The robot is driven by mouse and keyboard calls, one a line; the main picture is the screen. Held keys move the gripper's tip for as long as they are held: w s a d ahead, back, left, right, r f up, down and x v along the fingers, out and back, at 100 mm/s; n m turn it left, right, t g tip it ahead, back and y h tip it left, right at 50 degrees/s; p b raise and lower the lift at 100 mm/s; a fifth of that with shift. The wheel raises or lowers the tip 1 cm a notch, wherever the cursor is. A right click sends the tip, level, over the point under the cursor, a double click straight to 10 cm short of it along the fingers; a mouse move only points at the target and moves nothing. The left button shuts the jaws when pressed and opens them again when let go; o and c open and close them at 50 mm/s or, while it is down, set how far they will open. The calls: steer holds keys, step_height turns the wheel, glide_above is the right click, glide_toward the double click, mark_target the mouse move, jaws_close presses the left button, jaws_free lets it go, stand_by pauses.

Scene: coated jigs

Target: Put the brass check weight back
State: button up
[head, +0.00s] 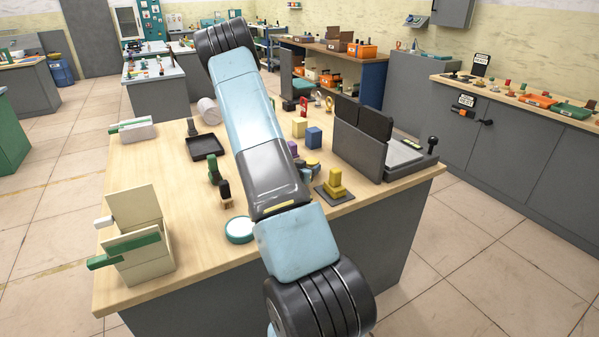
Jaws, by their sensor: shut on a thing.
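My arm crosses the middle of the head view, and its end with my gripper is not visible, so what it holds cannot be seen. I cannot pick out the brass check weight with certainty. A yellow stepped piece (335,180) stands on a dark square plate (322,195) near the front right of the wooden bench (190,237). Small yellowish and dark pieces (312,166) lie just behind it, partly hidden by my arm. A grey machine with a dark raised panel (360,135) stands at the bench's right.
A cream box with a green bar (137,240) stands at the front left. A black tray (204,146), a teal-rimmed disc (239,230), a yellow block (299,127) and a blue block (314,137) sit on the bench. Other benches stand behind.

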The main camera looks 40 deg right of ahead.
steer(key=shift+s+f, duration=0.15)
steer(key=shift+f, duration=0.3)
